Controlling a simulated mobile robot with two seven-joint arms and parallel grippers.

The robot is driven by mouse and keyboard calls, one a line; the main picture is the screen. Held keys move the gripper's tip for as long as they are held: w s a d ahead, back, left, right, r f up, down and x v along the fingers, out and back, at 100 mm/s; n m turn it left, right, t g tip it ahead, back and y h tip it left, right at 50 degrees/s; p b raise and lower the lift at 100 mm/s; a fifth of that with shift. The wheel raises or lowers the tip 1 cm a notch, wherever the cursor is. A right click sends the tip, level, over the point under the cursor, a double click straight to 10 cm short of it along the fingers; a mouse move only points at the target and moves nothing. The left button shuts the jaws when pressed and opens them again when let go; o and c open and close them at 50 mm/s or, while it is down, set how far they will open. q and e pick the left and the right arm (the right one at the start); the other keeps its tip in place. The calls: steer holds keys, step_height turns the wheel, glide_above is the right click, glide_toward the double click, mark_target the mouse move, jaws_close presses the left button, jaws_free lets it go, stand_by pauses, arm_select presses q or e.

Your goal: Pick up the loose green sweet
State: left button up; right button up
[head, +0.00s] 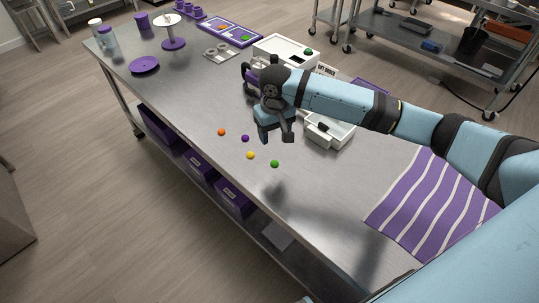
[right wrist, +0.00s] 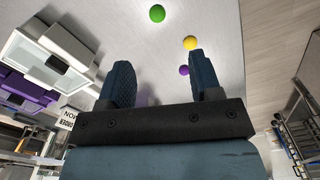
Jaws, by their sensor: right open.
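The loose green sweet (head: 274,163) lies on the steel table, at the right end of a loose row of sweets. In the right wrist view the green sweet (right wrist: 157,13) shows at the top, beyond the fingertips and apart from them. My right gripper (head: 276,140) is above the table, behind the sweets in the head view. Its two fingers (right wrist: 160,80) are apart with nothing between them. My left gripper is in neither view.
A yellow sweet (head: 250,155), a purple sweet (head: 245,138) and an orange sweet (head: 221,132) lie close by. A striped purple cloth (head: 432,205) lies at right. The table front is clear.

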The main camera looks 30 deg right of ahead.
glide_above(275, 162)
steer(key=f, duration=0.4)
steer(key=s+f, duration=0.1)
steer(key=f, duration=0.1)
steer(key=shift+a+f, duration=0.15)
steer(key=shift+a, duration=0.1)
steer(key=shift+w+d+f+b, duration=0.1)
steer(key=shift+w+f+b, duration=0.15)
steer(key=shift+f, duration=1.35)
steer(key=shift+w+d+f+b, duration=0.1)
steer(key=shift+w+f, duration=0.1)
steer(key=shift+f, duration=1.35)
steer(key=c, duration=1)
